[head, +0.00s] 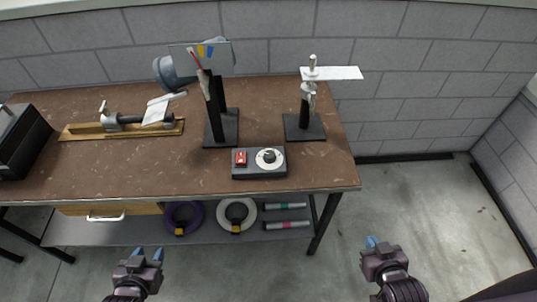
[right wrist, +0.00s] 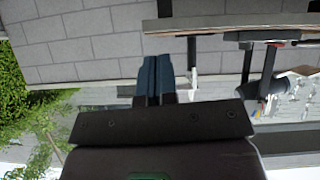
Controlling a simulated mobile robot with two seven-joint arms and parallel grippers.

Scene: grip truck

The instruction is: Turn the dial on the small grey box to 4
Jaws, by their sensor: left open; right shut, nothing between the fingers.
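The small grey box (head: 258,172) lies near the front edge of the brown table, right of its middle. On its top are a round white dial (head: 269,158) with a dark knob and a red switch (head: 241,158) to the left. The dial's numbers are too small to read. My left gripper (head: 148,252) is open and empty, in front of the table and well below and left of the box. My right gripper (head: 371,242) is shut and empty, right of the table's front corner and apart from the box. Its shut fingers also show in the right wrist view (right wrist: 154,80).
Two black stands, one at the left (head: 221,128) and one at the right (head: 305,126), rise behind the box. A wooden board with a clamp (head: 80,131) and a black case (head: 18,140) are farther left. Cable coils (head: 183,219) lie on the lower shelf. Floor right of the table is clear.

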